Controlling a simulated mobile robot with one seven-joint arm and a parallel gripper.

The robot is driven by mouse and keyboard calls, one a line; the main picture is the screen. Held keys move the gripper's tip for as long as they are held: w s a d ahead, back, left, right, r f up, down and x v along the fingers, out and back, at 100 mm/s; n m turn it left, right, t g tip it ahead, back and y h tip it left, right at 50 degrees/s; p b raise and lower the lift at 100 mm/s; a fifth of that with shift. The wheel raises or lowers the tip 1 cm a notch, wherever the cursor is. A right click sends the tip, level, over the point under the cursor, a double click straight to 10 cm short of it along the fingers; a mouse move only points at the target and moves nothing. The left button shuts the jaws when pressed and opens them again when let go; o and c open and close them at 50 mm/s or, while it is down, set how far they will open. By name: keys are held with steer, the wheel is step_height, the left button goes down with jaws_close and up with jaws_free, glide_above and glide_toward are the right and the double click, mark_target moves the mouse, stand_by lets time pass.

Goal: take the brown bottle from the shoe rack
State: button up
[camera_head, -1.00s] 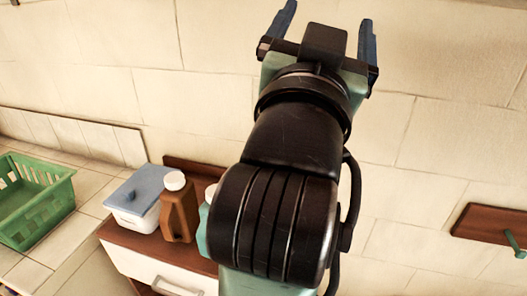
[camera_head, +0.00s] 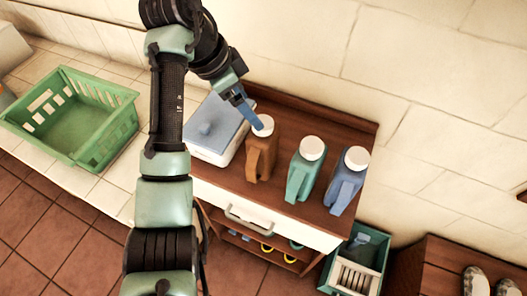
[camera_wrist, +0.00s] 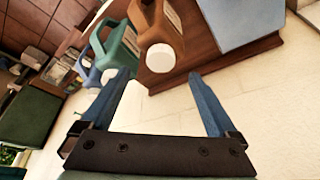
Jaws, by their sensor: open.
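The brown bottle (camera_head: 262,158), with a white cap, stands upright on top of the wooden shoe rack (camera_head: 345,131). It stands between a lidded white box and a teal bottle. In the wrist view the brown bottle (camera_wrist: 153,22) is at the top, beyond the fingers, its cap toward the camera. My gripper (camera_head: 254,122) is beside the cap in the head view, its fingers partly overlapping the cap's edge. In the wrist view my gripper (camera_wrist: 165,85) has its blue fingers wide apart with nothing between them. I cannot tell whether a finger touches the bottle.
A teal bottle (camera_head: 304,168) and a blue bottle (camera_head: 347,181) stand to the right. The white box (camera_head: 217,128) with a blue lid is close on the left. A green basket (camera_head: 72,117) sits on the tiled ledge. The wall rises behind the rack.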

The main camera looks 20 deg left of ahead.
mark_target(262, 146)
steer(key=shift+x, duration=0.9)
steer(key=p+x, duration=0.2)
steer(key=x, duration=0.2)
steer(key=shift+d+r, duration=0.1)
steer(key=shift+w+f, duration=0.25)
steer(key=shift+f, duration=0.35)
jaws_close()
steer(key=shift+w+r, duration=0.1)
steer(key=shift+r, duration=0.05)
